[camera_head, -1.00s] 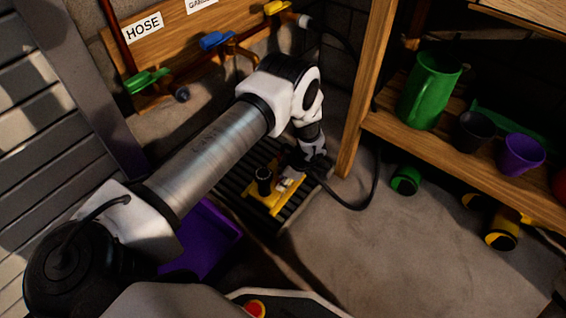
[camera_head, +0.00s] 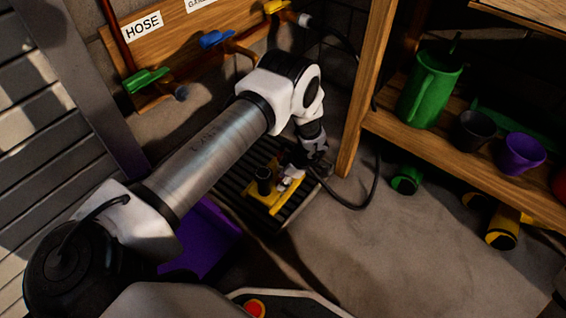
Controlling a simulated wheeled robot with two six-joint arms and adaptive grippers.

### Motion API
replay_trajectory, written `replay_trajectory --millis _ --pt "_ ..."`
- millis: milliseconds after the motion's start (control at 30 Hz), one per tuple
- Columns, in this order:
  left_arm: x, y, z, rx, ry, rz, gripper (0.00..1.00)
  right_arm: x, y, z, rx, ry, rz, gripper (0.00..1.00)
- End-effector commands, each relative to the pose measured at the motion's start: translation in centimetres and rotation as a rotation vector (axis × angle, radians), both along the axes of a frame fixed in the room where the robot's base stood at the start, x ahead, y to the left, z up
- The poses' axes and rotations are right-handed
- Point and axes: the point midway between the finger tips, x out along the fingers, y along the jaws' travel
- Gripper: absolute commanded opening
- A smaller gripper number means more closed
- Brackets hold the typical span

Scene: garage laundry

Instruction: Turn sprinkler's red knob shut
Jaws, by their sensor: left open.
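The yellow sprinkler (camera_head: 287,200) with a dark upright cylinder (camera_head: 264,181) sits on a black slatted grate (camera_head: 232,184) on the floor. Its red knob cannot be made out; my gripper covers part of the sprinkler. My left arm reaches across from the left, and my left gripper (camera_head: 289,180) points down at the sprinkler, just right of the dark cylinder. It is open; whether its fingers touch anything is too small to tell. My right gripper is not in view.
A black hose (camera_head: 372,190) loops right of the grate. A wooden post (camera_head: 364,95) and shelf (camera_head: 425,148) with a green jug (camera_head: 428,92) stand at the right. A board with green (camera_head: 145,80), blue (camera_head: 216,39) and yellow (camera_head: 276,7) valve handles is behind. A purple bin (camera_head: 205,243) lies below my arm.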

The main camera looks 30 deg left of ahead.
Motion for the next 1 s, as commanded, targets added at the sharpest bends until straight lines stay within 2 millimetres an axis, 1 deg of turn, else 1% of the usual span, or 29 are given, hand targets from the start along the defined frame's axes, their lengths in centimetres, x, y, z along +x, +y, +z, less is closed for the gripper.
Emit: replay_trajectory --millis 167,300,400,500,633,1000 --pt "0.7 -1.3 3.5 0.000 -0.004 -0.002 0.41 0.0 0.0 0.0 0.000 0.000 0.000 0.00" --pt "1.2 -2.6 6.9 0.001 -0.005 -0.002 0.41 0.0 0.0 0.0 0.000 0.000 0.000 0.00" --pt "1.5 -3.4 8.8 0.001 -0.003 -0.002 0.41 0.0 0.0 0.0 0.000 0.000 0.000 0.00" --pt "1.6 -3.8 10.0 0.001 0.000 0.000 0.41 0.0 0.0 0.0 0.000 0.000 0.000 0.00" --pt "1.7 -4.0 10.6 0.001 0.000 0.001 0.41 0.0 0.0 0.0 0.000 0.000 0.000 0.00" --pt "1.7 -4.0 10.5 0.000 0.000 0.000 0.41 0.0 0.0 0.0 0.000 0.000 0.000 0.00"
